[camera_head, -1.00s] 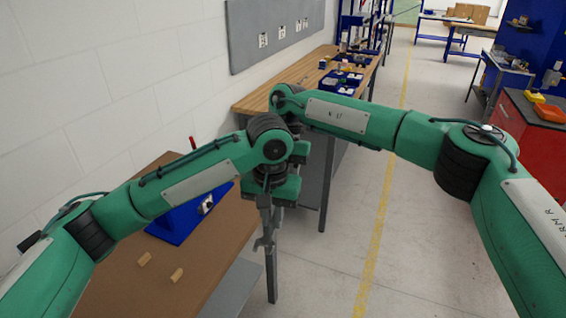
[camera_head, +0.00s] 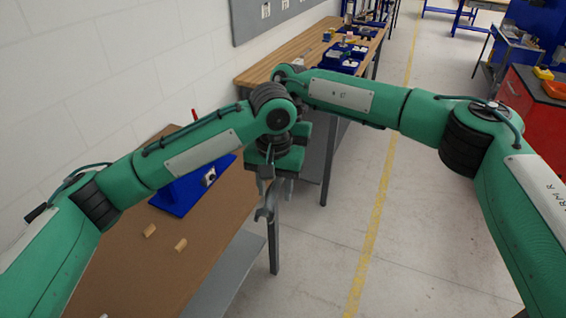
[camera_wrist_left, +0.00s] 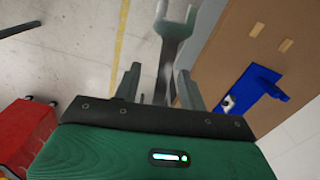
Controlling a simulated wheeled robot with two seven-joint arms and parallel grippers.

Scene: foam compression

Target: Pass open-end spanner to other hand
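The open-end spanner (camera_head: 267,210) is grey and hangs with one forked end down below my left gripper (camera_head: 276,188). In the left wrist view the spanner (camera_wrist_left: 174,31) points away from the palm, its shaft between the two fingers of my left gripper (camera_wrist_left: 158,70). The fingers stand apart, with a clear gap on the left side of the shaft. My right arm reaches in from the right, and its wrist ends behind my left wrist. The right gripper is hidden there, so its hold on the spanner does not show.
A brown-topped table (camera_head: 135,262) at the left bears a blue fixture (camera_head: 190,193) and two small wooden blocks (camera_head: 150,230). A wooden bench (camera_head: 262,72) with blue bins stands behind the arms. The floor to the right is clear up to a red cabinet (camera_head: 535,115).

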